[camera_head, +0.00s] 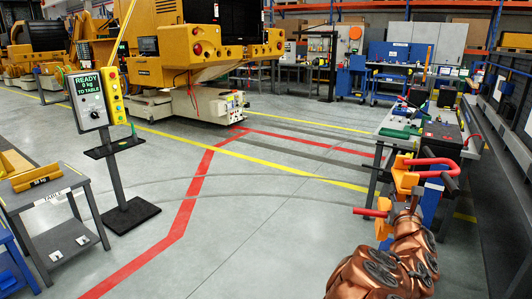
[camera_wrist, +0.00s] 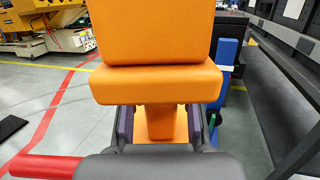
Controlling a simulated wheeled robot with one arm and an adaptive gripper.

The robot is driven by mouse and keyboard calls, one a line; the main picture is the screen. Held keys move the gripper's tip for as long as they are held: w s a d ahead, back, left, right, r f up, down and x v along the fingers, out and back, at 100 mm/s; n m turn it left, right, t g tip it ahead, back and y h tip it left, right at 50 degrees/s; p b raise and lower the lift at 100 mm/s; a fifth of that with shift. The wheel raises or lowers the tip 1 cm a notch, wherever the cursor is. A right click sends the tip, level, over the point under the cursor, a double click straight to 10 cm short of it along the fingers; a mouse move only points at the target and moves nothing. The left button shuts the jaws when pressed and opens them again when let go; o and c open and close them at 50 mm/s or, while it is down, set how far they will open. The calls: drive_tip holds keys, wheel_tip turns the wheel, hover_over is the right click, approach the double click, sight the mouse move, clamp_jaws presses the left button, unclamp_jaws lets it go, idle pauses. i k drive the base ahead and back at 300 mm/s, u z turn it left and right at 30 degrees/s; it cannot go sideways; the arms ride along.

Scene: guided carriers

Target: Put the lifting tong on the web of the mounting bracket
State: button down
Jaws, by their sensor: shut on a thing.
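My gripper (camera_wrist: 160,125) is shut on the orange stem of the lifting tong (camera_wrist: 155,84), whose broad orange block fills the upper middle of the wrist view. A red bar (camera_wrist: 40,166) shows at the lower left there. In the head view, the tong (camera_head: 405,178) is held up at the right, with orange parts and red bars; my copper-coloured arm hides part of it. A yellow piece, apparently the mounting bracket (camera_head: 38,176), lies on the small grey table (camera_head: 72,186) at the far left, well apart from my gripper. Its web cannot be clearly made out.
A cluttered workbench (camera_head: 392,128) stands behind the tong at the right. A large yellow machine (camera_head: 185,50) is at the back. The middle floor is clear.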

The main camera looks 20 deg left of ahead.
sight(35, 177)
drive_tip(key=u, duration=0.3)
drive_tip(key=i, duration=2.05)
drive_tip(key=u, duration=0.45)
drive_tip(key=i, duration=1.2)
drive_tip(key=u, duration=0.3)
drive_tip(key=i, duration=1.2)
drive_tip(key=u, duration=0.5)
drive_tip(key=i, duration=1.05)
drive_tip(key=u, duration=0.75)
drive_tip(key=i, duration=0.85)
drive_tip(key=u, duration=1.15)
drive_tip(key=i, duration=0.65)
drive_tip(key=u, duration=0.75)
drive_tip(key=i, duration=0.6)
drive_tip(key=u, duration=0.25)
